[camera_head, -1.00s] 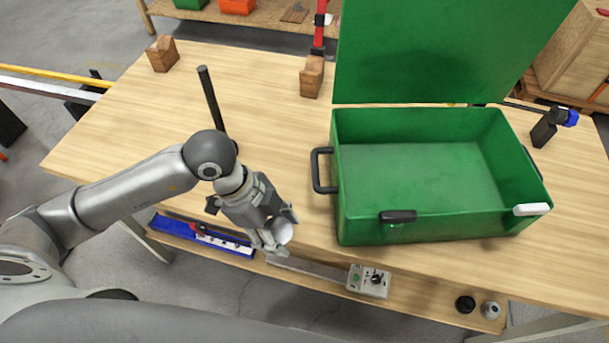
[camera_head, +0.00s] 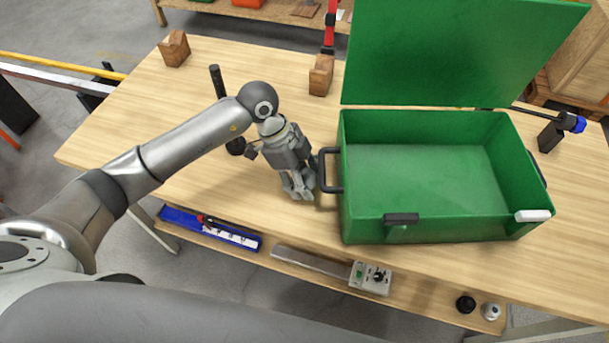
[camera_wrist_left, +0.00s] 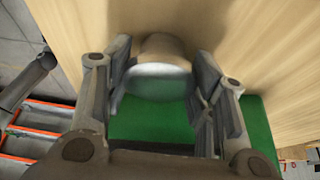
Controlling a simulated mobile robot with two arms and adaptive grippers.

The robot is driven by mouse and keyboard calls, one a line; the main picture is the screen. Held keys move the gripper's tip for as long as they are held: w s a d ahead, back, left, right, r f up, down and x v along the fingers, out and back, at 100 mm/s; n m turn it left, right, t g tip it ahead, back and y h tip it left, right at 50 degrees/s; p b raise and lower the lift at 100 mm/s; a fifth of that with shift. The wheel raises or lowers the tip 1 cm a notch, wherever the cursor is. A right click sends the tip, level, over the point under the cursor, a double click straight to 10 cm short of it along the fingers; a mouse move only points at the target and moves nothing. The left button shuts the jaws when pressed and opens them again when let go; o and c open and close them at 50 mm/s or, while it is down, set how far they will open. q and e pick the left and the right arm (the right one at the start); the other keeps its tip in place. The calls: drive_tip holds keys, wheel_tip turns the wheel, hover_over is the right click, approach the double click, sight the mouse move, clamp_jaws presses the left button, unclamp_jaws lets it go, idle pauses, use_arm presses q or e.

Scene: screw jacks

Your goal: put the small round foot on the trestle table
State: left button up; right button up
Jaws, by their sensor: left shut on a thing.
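My left gripper (camera_head: 300,193) points down over the trestle table (camera_head: 255,215), just left of the green box's handle. In the left wrist view it is shut on the small round foot (camera_wrist_left: 157,80), a pale, rounded piece between the two fingers. The tabletop's wood grain (camera_wrist_left: 265,40) shows beyond the foot. In the head view the fingers mostly hide the foot. I cannot tell whether it touches the tabletop. My right gripper is not in view.
The open green box (camera_head: 425,185) stands close right of the gripper. The lower shelf holds a blue tray (camera_head: 185,219), a control box (camera_head: 370,277) and two small round pieces (camera_head: 466,303).

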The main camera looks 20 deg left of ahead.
use_arm(q)
drive_tip(key=shift+f, duration=0.1)
drive_tip(key=o, duration=1.1)
drive_tip(key=v, duration=1.2)
drive_tip(key=shift+a+b, duration=0.1)
drive_tip(key=shift+b, duration=0.25)
